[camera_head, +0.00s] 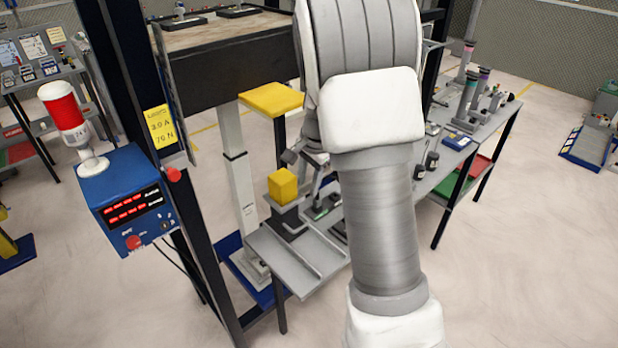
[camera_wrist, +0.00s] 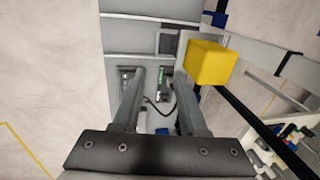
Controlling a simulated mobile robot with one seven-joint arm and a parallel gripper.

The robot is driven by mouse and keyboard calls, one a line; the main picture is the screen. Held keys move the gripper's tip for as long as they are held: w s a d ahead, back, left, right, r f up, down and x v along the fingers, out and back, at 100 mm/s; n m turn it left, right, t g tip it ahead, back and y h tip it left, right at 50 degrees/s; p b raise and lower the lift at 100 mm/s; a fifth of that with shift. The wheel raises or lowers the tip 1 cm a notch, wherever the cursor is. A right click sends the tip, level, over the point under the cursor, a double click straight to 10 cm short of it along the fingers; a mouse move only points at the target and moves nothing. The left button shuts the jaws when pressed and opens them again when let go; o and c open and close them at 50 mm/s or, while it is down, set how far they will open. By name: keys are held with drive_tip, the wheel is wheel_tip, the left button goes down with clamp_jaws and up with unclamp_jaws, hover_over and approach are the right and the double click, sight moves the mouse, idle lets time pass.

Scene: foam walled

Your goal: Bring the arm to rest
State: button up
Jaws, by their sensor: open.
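My arm spans the middle of the head view, and its thick links hide most of my gripper there. In the wrist view my gripper (camera_wrist: 160,78) points down over a grey bench (camera_wrist: 130,30). Its two fingers stand apart with nothing held between them. A yellow block (camera_wrist: 210,63) shows just right of the right finger, outside the jaws. In the head view the yellow block (camera_head: 283,187) sits on a dark stand at the left end of the low grey bench (camera_head: 305,262). Whether a finger touches anything cannot be told.
A blue power box (camera_head: 127,200) with red displays hangs at left, below a red-and-white lamp (camera_head: 62,108). A dark upright post and a raised platform (camera_head: 235,62) stand close by. A tool bench (camera_head: 478,120) is at right. Open floor (camera_head: 530,250) lies right.

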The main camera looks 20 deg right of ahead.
drive_tip(key=shift+s+r, duration=0.15)
drive_tip(key=shift+r, duration=0.45)
drive_tip(key=s+a+r+n+t, duration=0.2)
drive_tip(key=s+a+r+n, duration=0.4)
drive_tip(key=s+r, duration=0.5)
drive_tip(key=s+a+r+n, duration=0.1)
drive_tip(key=s+n, duration=0.1)
drive_tip(key=s, duration=0.3)
drive_tip(key=s+a+r+n+t, duration=0.1)
drive_tip(key=s+a+r+n, duration=0.1)
drive_tip(key=s, duration=0.3)
drive_tip(key=s+a+r+n, duration=0.1)
drive_tip(key=s+n, duration=0.2)
drive_tip(key=s, duration=0.2)
drive_tip(key=shift+s+a+r+n+t+h, duration=0.15)
drive_tip(key=shift+s+r+n+t+h, duration=0.2)
drive_tip(key=shift+n+t+h, duration=0.05)
